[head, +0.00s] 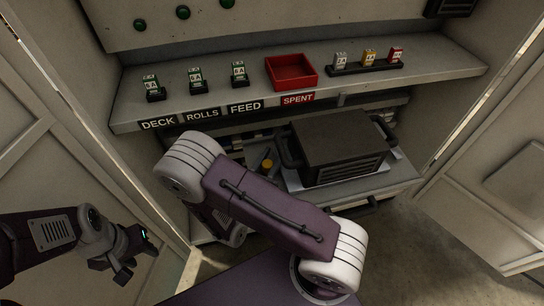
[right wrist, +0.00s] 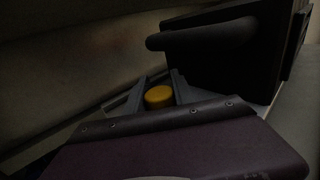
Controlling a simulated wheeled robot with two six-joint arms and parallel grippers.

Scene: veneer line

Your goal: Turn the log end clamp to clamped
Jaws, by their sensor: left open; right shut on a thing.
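A round yellow cap (right wrist: 159,96) shows in the right wrist view between the two grey fingers of my right gripper (right wrist: 158,103), which is shut on it. In the head view the same yellow cap (head: 267,163) is small, on the lower shelf left of a dark box. I cannot tell from any label whether it is the log end clamp, nor how it is turned. In the head view my right arm crosses the middle and its fingers are mostly hidden. My left gripper (head: 132,252) is open and empty at the lower left, away from the shelves.
The dark box (head: 338,140) with side handles stands close right of the yellow cap. The upper shelf (head: 215,113) holds several small 6A parts, a red tray (head: 291,72) above a SPENT label, and a black rack (head: 366,68) with three parts. Cabinet doors stand open on both sides.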

